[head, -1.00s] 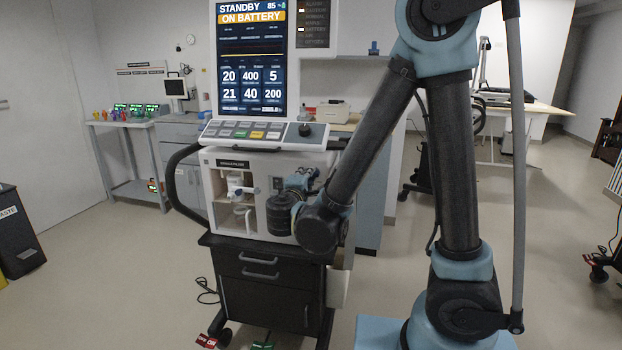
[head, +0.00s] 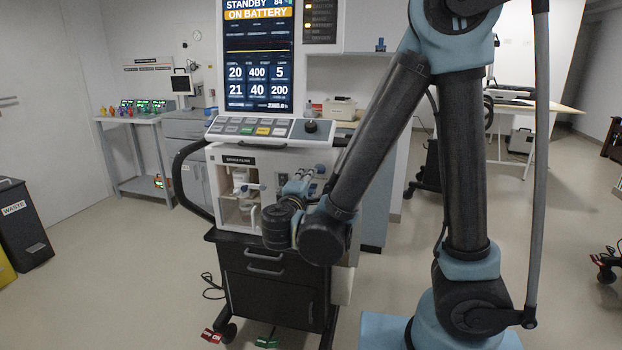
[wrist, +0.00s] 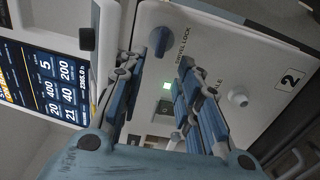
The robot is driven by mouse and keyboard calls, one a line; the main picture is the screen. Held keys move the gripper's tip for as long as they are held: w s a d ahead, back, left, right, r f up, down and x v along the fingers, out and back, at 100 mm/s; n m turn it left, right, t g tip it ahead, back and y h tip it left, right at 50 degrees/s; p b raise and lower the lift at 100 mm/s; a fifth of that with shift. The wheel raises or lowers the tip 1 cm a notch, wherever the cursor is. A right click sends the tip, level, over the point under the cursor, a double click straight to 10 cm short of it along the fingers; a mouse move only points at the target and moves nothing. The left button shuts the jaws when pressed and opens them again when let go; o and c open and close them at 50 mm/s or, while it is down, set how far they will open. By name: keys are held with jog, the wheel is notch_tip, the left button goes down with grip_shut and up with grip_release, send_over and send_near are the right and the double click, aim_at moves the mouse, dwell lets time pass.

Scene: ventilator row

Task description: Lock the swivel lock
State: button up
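The ventilator (head: 231,159) stands ahead, with its lit screen above a white front housing. In the wrist view, the white panel (wrist: 215,62) carries the printed words "SWIVEL LOCK". A dark elongated piece (wrist: 160,40), seemingly the swivel lock's handle, shows beside those words; its exact setting is hard to tell. My gripper (wrist: 157,78) is open, its blue-grey fingers spread and pointing at the panel below that piece.
Black drawers (head: 270,290) lie below the housing. Open floor (head: 120,270) lies left.

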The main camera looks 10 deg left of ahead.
jog(key=shift+s+a, duration=0.1)
jog(key=shift+s, duration=2.65)
